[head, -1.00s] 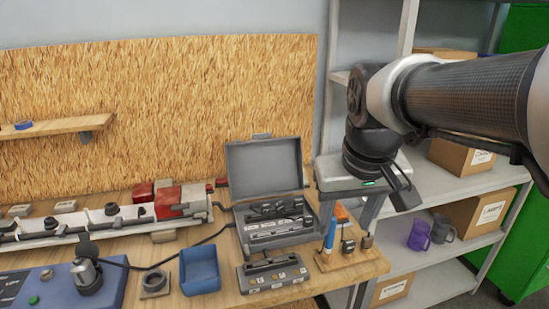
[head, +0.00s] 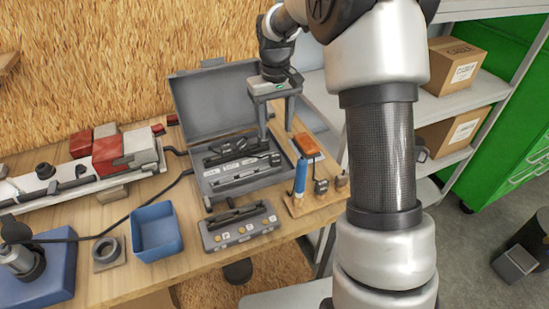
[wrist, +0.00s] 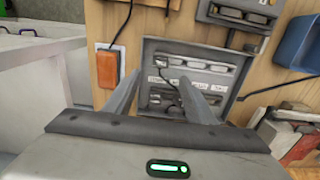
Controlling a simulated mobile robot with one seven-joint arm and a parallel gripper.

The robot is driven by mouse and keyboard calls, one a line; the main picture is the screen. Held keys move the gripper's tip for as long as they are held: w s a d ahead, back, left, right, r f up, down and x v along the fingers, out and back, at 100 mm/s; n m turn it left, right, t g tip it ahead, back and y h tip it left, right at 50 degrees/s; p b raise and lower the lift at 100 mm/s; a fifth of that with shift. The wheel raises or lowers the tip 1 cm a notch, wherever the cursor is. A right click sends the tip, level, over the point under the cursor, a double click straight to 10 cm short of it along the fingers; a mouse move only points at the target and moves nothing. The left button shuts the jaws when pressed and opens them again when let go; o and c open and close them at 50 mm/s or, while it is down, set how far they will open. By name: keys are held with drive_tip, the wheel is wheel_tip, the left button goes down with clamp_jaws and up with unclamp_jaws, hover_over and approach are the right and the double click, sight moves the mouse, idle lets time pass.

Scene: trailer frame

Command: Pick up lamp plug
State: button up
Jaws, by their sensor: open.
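An open grey case (head: 207,184) stands on the workbench. Dark plug-like pieces (head: 240,150) lie in its labelled rows, and they also show in the wrist view (wrist: 172,88), where a thin cord runs among them. I cannot tell for certain which one is the lamp plug. My gripper (head: 276,128) is over the right side of the case, pointing down. In the wrist view my gripper (wrist: 160,70) has its fingers apart with nothing held between them. The fingers cover part of the case's rows.
An orange block (head: 306,145) and a blue-handled tool (head: 301,177) stand right of the case. A grey socket box (head: 240,230) and a blue bin (head: 156,232) are in front. The raised case lid (head: 212,100) is behind. Shelves (head: 460,110) stand to the right.

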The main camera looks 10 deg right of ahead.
sight(276, 155)
wheel_tip(276, 155, down, 6)
drive_tip(key=shift+r, duration=0.1)
drive_tip(key=f, duration=0.5)
drive_tip(key=shift+s+f, duration=0.15)
drive_tip(key=shift+s, duration=0.05)
drive_tip(key=c, duration=0.8)
